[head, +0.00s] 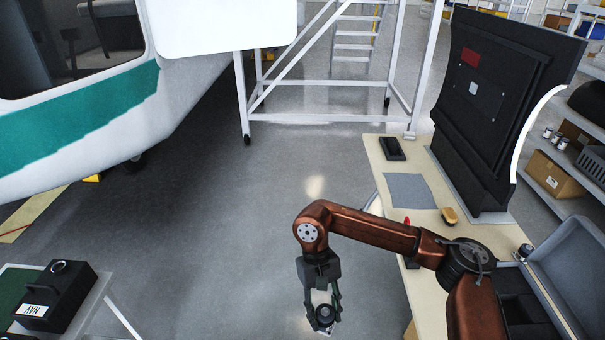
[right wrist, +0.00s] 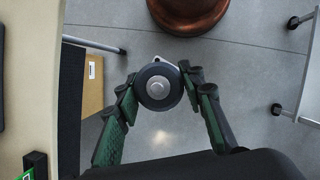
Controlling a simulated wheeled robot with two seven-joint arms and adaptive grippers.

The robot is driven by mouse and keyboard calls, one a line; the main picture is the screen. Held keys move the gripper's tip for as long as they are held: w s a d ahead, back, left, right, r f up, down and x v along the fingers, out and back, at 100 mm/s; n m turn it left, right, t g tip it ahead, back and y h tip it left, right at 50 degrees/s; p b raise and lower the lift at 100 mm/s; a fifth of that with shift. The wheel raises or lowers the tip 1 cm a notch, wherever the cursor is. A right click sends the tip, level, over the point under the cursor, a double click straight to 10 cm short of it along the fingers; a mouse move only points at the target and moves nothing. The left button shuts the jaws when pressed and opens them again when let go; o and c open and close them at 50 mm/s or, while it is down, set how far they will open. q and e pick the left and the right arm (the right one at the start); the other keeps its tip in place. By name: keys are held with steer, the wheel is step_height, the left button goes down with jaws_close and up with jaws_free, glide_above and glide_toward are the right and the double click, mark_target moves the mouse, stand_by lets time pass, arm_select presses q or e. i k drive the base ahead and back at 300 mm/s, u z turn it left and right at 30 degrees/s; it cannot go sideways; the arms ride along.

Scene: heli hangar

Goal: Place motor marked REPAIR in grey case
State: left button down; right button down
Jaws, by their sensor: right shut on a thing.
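My right gripper (head: 321,300) is shut on a small dark round motor (head: 325,313), held in the air over the floor, left of the workbench. The grey case (head: 568,300) stands open on the workbench at the lower right, with dark compartments inside, partly hidden by my right arm. My left gripper is not in view.
The workbench (head: 385,172) carries a grey mat (head: 409,190), a black tray (head: 392,148), a yellow item (head: 449,215) and a tall black panel (head: 490,100). A black NAV box (head: 58,292) stands at lower left. A helicopter (head: 90,120) is at upper left. The floor between is clear.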

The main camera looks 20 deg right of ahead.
mark_target(505, 316)
steer(key=z, duration=0.95)
steer(key=i, duration=0.8)
steer(key=z, duration=0.7)
